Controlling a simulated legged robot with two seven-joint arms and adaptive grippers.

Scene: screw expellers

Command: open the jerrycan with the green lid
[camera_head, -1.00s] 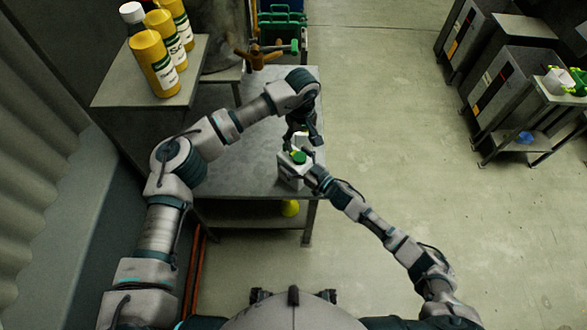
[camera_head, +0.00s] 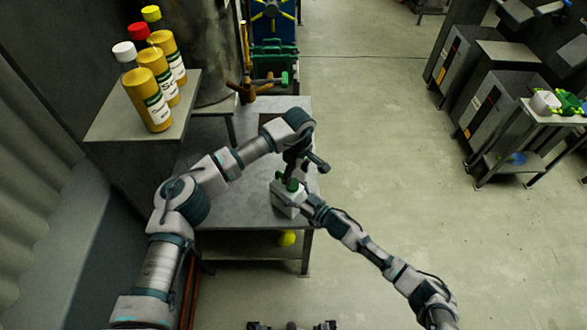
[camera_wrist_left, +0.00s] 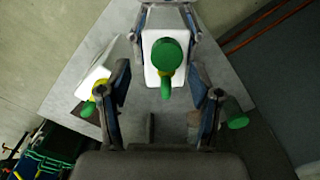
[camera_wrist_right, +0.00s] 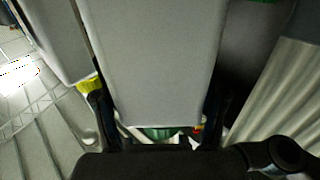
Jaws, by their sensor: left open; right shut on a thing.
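The white jerrycan (camera_head: 284,203) with the green lid (camera_head: 291,185) stands near the right edge of the metal table. My right gripper (camera_head: 303,203) is shut on its body from the right; the body fills the right wrist view (camera_wrist_right: 155,60). My left gripper (camera_head: 294,168) is open above the lid. The head view hides part of the lid behind the left gripper.
Another white can with a yellow cap (camera_wrist_left: 99,90) stands beside it in the left wrist view. A separate green piece (camera_wrist_left: 236,112) shows at right. The table (camera_head: 235,203) is bare left of the jerrycan. Yellow bottles (camera_head: 152,105) stand on a higher left shelf (camera_head: 105,125).

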